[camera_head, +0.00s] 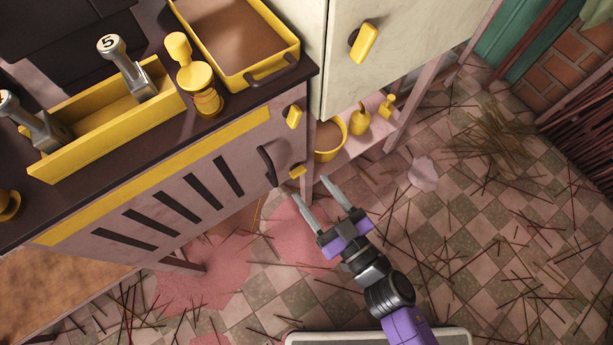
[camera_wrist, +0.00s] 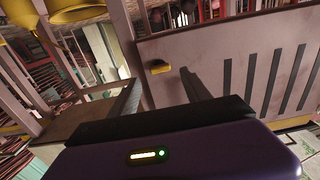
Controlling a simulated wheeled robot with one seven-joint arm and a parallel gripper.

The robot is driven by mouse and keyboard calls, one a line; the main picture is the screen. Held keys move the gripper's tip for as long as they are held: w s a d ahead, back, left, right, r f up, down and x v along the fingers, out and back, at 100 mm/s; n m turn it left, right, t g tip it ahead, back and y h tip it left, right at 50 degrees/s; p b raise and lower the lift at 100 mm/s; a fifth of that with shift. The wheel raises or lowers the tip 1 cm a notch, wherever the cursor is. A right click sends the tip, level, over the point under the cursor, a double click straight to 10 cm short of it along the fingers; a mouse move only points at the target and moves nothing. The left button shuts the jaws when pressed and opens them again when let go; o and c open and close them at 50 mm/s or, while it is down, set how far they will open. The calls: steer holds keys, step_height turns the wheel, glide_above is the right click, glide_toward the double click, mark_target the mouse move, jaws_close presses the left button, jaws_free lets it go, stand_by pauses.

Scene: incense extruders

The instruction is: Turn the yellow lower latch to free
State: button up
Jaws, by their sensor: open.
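The yellow upper latch (camera_head: 294,117) sits higher on the same edge. My gripper (camera_head: 310,188) is open and empty, its two metal fingers pointing at the cabinet just below the lower latch in the head view. In the wrist view a yellow latch (camera_wrist: 158,67) lies roughly level on the panel, between the lines of the two fingers (camera_wrist: 159,77). It appears ahead of the fingertips; I see no contact.
The slotted cabinet front (camera_head: 170,205) has a dark handle (camera_head: 267,165). A pale cabinet (camera_head: 385,45) with its own yellow latch (camera_head: 363,43) stands to the right, above a pink shelf with yellow vessels (camera_head: 330,140). Sticks litter the tiled floor (camera_head: 480,215).

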mark_target(300, 174)
steer(key=shift+b+x, duration=0.35)
steer(key=shift+x, duration=1.75)
steer(key=shift+c, duration=0.5)
jaws_close()
